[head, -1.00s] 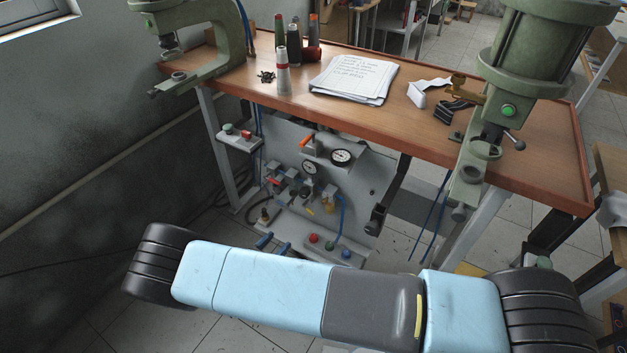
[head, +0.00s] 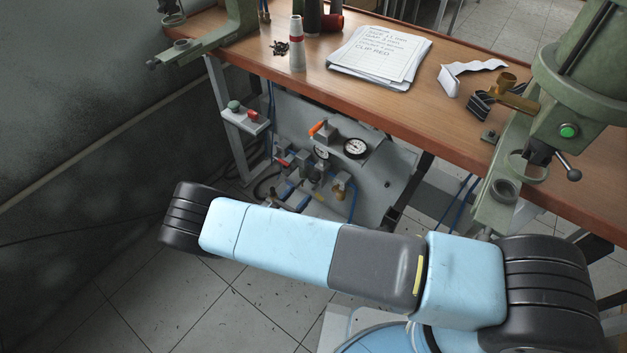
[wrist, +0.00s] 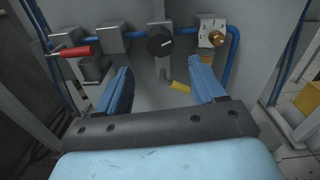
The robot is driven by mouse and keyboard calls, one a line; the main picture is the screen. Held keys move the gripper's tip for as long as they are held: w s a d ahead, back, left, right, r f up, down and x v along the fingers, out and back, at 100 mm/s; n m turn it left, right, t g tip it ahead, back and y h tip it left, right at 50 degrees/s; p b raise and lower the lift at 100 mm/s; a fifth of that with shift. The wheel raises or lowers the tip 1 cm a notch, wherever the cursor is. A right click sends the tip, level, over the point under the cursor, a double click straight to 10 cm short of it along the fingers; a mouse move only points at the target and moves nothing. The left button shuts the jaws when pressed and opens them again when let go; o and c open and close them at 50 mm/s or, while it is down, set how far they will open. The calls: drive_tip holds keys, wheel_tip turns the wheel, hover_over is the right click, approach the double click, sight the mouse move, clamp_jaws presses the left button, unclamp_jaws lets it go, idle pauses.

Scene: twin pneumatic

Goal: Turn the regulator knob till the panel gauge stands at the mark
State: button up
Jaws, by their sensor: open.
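The panel gauge (head: 355,148) is a round white dial in a black rim at the top of the grey panel under the bench. Its needle and mark are too small to read. In the wrist view a black round knob with a pale line (wrist: 160,42), which looks like the regulator knob, sits on a grey block in the blue pipe line. My gripper (wrist: 162,68) is open and empty, its blue fingers to either side below the knob and apart from it. The gauge is out of the wrist view.
Close by are a red-handled valve (wrist: 78,50) at left, a brass knob on a white scale plate (wrist: 213,38) at right, and a yellow-tipped elbow (wrist: 180,87) below. The bench top (head: 400,115) overhangs the panel. A smaller gauge (head: 321,153) is partly covered.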

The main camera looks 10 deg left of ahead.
sight(312, 181)
drive_tip(key=x, duration=0.9)
drive_tip(key=shift+c, duration=0.3)
drive_tip(key=c, duration=0.9)
drive_tip(key=shift+d, duration=0.2)
drive_tip(key=shift+c, duration=0.2)
drive_tip(key=shift+s, duration=0.1)
drive_tip(key=shift+a+m, duration=0.1)
drive_tip(key=shift+m, duration=0.2)
